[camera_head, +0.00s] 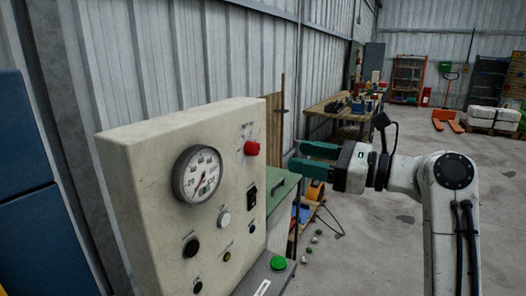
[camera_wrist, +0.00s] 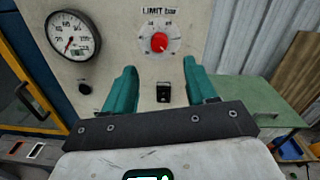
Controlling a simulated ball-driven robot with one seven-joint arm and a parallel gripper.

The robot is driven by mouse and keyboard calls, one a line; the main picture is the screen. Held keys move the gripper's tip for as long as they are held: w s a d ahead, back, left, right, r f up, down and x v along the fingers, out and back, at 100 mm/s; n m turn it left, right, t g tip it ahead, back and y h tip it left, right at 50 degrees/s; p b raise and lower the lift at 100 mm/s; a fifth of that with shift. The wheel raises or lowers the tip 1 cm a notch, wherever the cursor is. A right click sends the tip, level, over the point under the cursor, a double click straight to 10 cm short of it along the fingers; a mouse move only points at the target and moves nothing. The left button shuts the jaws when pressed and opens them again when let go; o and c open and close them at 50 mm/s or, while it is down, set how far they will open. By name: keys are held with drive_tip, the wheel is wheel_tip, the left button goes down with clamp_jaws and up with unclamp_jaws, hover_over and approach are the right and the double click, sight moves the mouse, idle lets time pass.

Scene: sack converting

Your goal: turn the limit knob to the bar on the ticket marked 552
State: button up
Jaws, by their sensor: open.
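The limit knob (camera_head: 251,148) is a red knob high on the right of the cream panel. In the wrist view the limit knob (camera_wrist: 159,42) sits on a pale dial under the label "LIMIT bar"; its scale figures are too small to read surely. My gripper (camera_head: 301,157) is to the right of the panel, apart from it. In the wrist view my gripper (camera_wrist: 160,66) has its two teal fingers spread wide and empty, with the knob beyond and between their tips. I cannot make out a ticket marked 552 in either view.
A round gauge (camera_head: 197,174) with a red needle is left of the knob. Below are a black switch (camera_head: 252,195), a white button (camera_head: 224,218), a black knob (camera_head: 191,247) and a green button (camera_head: 278,263). A green cabinet (camera_head: 284,190) stands behind the panel; open floor lies right.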

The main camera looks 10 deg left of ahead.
sight(257, 149)
drive_tip(key=p+x, duration=0.1)
drive_tip(key=x, duration=0.9)
drive_tip(key=shift+s+f, duration=0.1)
drive_tip(key=shift+f, duration=0.05)
clamp_jaws()
